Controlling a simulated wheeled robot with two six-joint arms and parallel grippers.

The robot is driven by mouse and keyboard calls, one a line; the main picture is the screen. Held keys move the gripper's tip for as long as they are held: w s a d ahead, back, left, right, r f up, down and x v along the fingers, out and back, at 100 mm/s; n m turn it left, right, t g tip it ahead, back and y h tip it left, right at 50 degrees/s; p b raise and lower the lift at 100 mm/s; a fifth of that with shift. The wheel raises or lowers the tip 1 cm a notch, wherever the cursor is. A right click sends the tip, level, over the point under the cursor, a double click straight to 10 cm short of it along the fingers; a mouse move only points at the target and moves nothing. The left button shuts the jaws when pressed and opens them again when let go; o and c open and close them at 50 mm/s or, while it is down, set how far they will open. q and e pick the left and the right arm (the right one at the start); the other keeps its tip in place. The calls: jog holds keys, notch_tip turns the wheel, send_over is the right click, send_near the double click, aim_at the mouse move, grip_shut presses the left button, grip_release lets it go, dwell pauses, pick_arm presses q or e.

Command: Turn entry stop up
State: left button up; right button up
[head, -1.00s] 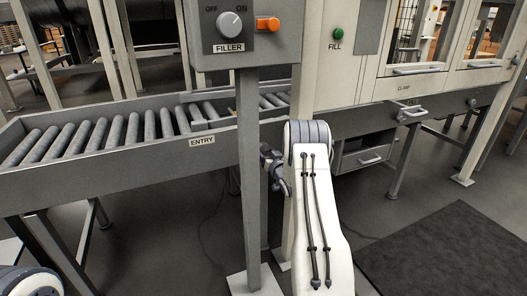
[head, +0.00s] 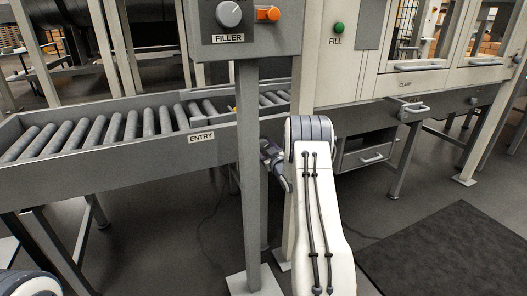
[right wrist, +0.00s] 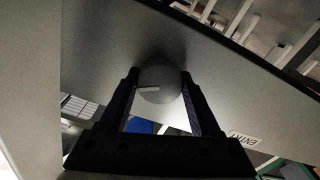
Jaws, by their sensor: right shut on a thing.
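The entry stop is a round grey knob (right wrist: 160,92) on the grey side of the entry conveyor, seen in the right wrist view. A short white mark on its face points left in that picture. My right gripper (right wrist: 160,78) is shut on the knob, one dark finger on each side. The ENTRY label (right wrist: 245,139) shows to the right of it there, and in the head view (head: 201,138) on the conveyor's side. In the head view, the post hides the knob and my right fingertips. My left gripper is out of view.
A grey post (head: 250,190) stands in front of the conveyor, close to my right wrist, and carries the FILLER box (head: 245,45). The roller conveyor (head: 90,165) runs left. A drawer (head: 366,155) is behind my right arm. Open floor and a dark mat (head: 450,250) lie right.

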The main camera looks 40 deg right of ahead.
jog(key=n+b, duration=0.2)
jog(key=n, duration=0.1)
jog(key=n+b, duration=0.2)
jog(key=n, duration=0.1)
jog(key=shift+f+n, duration=0.2)
jog(key=shift+n, duration=0.1)
jog(key=n+b, duration=0.3)
jog(key=shift+n, duration=0.4)
jog(key=shift+r+n+b, duration=0.1)
jog(key=shift+n+b, duration=0.7)
jog(key=o, duration=1.4)
jog(key=shift+s+r, duration=0.1)
